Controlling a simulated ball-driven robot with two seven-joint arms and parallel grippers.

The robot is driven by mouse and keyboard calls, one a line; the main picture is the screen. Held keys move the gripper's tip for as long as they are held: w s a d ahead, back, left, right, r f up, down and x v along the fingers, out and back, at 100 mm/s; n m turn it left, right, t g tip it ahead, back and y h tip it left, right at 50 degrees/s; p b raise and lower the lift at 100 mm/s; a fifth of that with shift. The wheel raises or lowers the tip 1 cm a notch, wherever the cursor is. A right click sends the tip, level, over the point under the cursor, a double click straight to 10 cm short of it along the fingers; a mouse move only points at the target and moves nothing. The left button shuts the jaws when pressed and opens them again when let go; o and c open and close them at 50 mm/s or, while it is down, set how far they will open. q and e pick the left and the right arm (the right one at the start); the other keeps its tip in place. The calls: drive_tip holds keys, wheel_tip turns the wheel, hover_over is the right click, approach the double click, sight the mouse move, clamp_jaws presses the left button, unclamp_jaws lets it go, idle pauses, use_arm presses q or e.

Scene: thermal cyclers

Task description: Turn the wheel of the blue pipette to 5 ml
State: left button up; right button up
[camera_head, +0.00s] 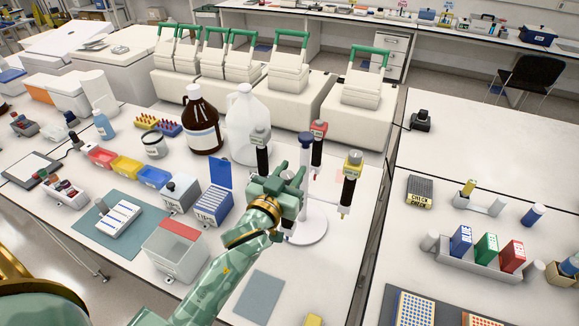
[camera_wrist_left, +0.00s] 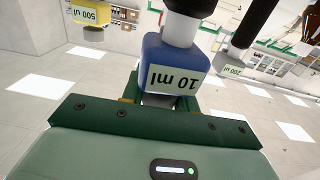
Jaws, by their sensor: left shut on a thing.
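The blue pipette (camera_wrist_left: 178,65) shows in the left wrist view. Its blue block carries a label that reads 10 ml, upside down in this view. A white section and a black part show above the block. My left gripper (camera_head: 287,183) is at the pipette stand (camera_head: 317,222) in the head view, shut on the blue pipette. In the left wrist view its jaws (camera_wrist_left: 168,100) are right at the blue block's lower end, and the exact contact is hidden. In the head view the gripper hides the blue pipette. My right gripper is not in view.
Close around the gripper, a grey pipette (camera_head: 261,150), a red pipette (camera_head: 318,140) and a yellow pipette (camera_head: 350,178) hang on the stand. A clear jug (camera_head: 247,125) and a tips box (camera_head: 213,207) stand to the left. Thermal cyclers (camera_head: 357,105) line the back.

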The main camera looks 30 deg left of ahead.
use_arm(q)
drive_tip(key=m+h+p, duration=0.1)
drive_tip(key=h+p, duration=0.1)
drive_tip(key=m+h+p, duration=0.1)
drive_tip(key=shift+d+r+m+h+p, duration=0.1)
drive_tip(key=shift+r+m+h+p, duration=0.2)
drive_tip(key=shift+h, duration=0.1)
drive_tip(key=shift+f+m+g+h+p, duration=0.15)
drive_tip(key=shift+m+g+h+p, duration=0.2)
drive_tip(key=shift+h, duration=0.45)
drive_tip(key=m+g+h, duration=0.1)
drive_tip(key=m+h, duration=0.1)
drive_tip(key=shift+s+d+f+h+p, duration=0.1)
drive_tip(key=shift+h+p, duration=0.2)
drive_tip(key=shift+p, duration=0.05)
drive_tip(key=m+g+h, duration=0.1)
drive_tip(key=m+h, duration=0.1)
drive_tip(key=h, duration=0.1)
drive_tip(key=shift+d+f+g, duration=0.15)
drive_tip(key=shift+d+g, duration=0.05)
drive_tip(key=shift+g, duration=0.15)
drive_tip(key=shift+s+d+m+g+h+b, duration=0.1)
drive_tip(key=shift+m+g+h+b, duration=0.35)
drive_tip(key=shift+m+g+h, duration=0.2)
drive_tip(key=shift+s+d+m+g+h+b, duration=0.1)
drive_tip(key=shift+m+g+h+b, duration=0.35)
drive_tip(key=shift+m+g+h, duration=0.15)
drive_tip(key=shift+h, duration=0.25)
drive_tip(key=o, duration=1)
drive_tip(key=shift+d, duration=0.1)
